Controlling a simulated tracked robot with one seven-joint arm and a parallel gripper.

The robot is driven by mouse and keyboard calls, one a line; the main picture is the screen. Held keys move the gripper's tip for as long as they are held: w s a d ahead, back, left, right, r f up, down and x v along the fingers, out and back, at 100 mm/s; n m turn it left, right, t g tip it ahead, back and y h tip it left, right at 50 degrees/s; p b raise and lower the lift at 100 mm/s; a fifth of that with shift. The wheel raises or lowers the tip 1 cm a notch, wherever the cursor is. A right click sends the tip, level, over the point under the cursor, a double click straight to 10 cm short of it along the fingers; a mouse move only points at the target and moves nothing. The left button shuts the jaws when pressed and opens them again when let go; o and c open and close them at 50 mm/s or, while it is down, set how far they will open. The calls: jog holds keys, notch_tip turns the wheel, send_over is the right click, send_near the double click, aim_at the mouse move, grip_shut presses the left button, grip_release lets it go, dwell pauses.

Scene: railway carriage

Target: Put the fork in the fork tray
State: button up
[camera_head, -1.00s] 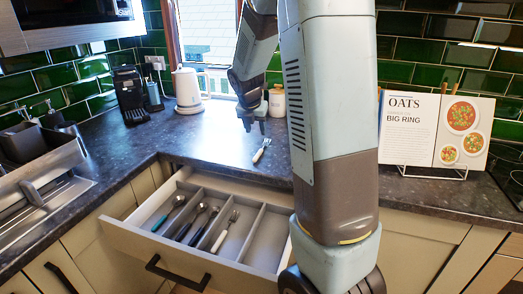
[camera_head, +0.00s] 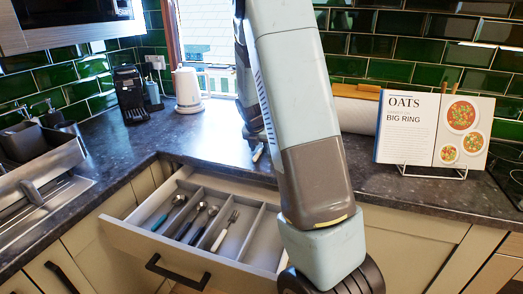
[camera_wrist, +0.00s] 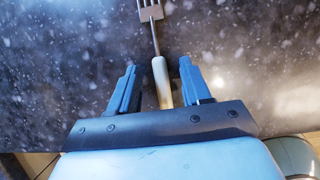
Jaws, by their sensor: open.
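The loose fork, with a white handle (camera_wrist: 160,80) and metal tines, lies on the dark worktop in the wrist view, tines toward the top. My gripper (camera_wrist: 157,67) is open, its two blue fingers on either side of the handle and apart from it. In the head view my arm hides most of this fork. The fork tray is a compartment of the open drawer (camera_head: 150,252), which holds another white-handled fork (camera_head: 225,231). I cannot tell the exact height of my fingers above the worktop.
Other drawer compartments hold a teal-handled utensil (camera_head: 169,212) and spoons (camera_head: 198,222); the right one looks empty. A white kettle (camera_head: 187,90) and a coffee machine (camera_head: 130,94) stand at the back left. A recipe book (camera_head: 431,130) stands on the right.

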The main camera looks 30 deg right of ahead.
jog(key=shift+f, duration=0.15)
grip_shut()
dwell(0.5)
